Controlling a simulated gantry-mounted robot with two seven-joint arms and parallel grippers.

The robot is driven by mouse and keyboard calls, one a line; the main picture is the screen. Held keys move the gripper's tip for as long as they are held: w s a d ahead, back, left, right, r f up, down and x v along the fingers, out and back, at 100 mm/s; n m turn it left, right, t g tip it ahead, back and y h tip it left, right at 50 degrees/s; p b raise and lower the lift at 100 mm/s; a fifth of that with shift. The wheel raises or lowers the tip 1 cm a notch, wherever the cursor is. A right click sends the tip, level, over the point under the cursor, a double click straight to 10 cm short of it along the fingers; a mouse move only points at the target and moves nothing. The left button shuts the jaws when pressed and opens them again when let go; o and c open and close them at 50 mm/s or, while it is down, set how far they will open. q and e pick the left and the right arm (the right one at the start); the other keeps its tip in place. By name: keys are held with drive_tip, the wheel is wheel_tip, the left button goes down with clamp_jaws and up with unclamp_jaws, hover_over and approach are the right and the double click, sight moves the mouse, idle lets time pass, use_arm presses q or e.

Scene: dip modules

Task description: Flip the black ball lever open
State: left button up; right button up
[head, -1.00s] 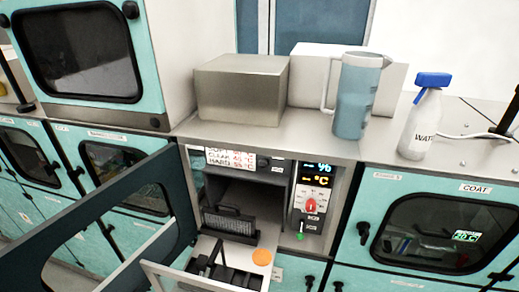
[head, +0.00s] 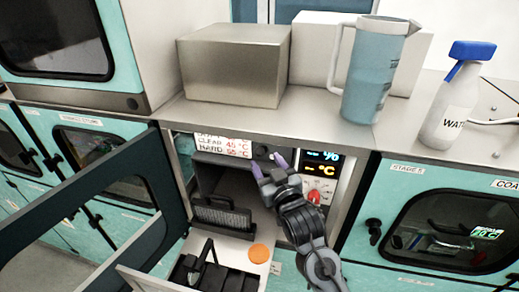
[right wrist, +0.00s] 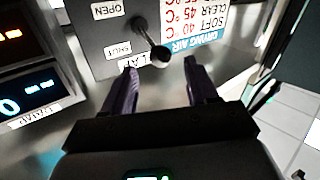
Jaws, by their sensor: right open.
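The black ball lever shows in the right wrist view, its ball (right wrist: 160,56) on a short stem that rises from a grey plate (right wrist: 90,35). The plate carries an OPEN label (right wrist: 107,11) and a SHUT label (right wrist: 117,50). My right gripper (head: 269,165) is open at the upper part of the open cabinet bay. In the right wrist view the right gripper (right wrist: 161,78) has its purple-tipped fingers on either side, with the ball just beyond the gap between the tips. I cannot tell whether they touch it. In the head view the lever is not clearly made out. My left gripper is not in view.
The DRYING AIR label (right wrist: 207,20) is beside the lever. A display panel with a red knob (head: 316,196) is close on the right of my gripper. An open door (head: 95,190) stands to the left. A pulled-out tray with an orange disc (head: 259,253) is below.

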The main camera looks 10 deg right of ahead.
sight(262, 155)
drive_tip(key=shift+p+x, duration=0.75)
drive_tip(key=shift+x, duration=2.4)
drive_tip(key=shift+c, duration=0.3)
clamp_jaws()
